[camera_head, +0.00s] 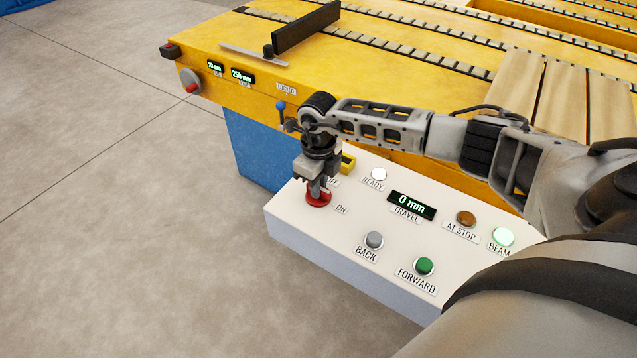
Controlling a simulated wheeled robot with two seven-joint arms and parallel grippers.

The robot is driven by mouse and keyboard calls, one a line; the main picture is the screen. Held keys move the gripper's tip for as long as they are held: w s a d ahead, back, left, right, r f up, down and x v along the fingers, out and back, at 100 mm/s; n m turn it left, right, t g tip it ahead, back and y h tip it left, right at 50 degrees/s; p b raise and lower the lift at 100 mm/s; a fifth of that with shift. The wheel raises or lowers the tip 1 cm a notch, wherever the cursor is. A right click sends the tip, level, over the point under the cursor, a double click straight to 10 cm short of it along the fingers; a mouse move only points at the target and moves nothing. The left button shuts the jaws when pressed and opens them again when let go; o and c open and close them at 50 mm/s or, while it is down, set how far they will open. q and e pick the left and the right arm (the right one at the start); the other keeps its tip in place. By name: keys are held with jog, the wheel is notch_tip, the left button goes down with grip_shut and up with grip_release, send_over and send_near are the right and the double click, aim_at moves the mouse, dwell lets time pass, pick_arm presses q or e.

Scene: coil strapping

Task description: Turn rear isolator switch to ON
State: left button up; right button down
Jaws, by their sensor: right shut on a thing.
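The isolator switch (318,200) is a red rotary switch at the left end of the white control panel (300,219). An ON label (341,209) lies to its right, and another label above it is partly hidden by my gripper. My right gripper (317,190) points down from above and is shut on the switch handle. The gripper hides most of the handle, so I cannot tell its exact angle. My left gripper is not in view.
The panel also carries a READY lamp (379,174), a TRAVEL display (411,205) reading 0 mm, a BACK button (374,240), a FORWARD button (424,265), an AT STOP lamp (466,219) and a lit BEAM lamp (503,237). A yellow conveyor table (330,82) stands behind. Floor at left is clear.

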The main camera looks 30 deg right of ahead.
jog(key=c, duration=1.4)
grip_release()
jog(key=shift+c, duration=0.2)
notch_tip(320, 180, up, 16)
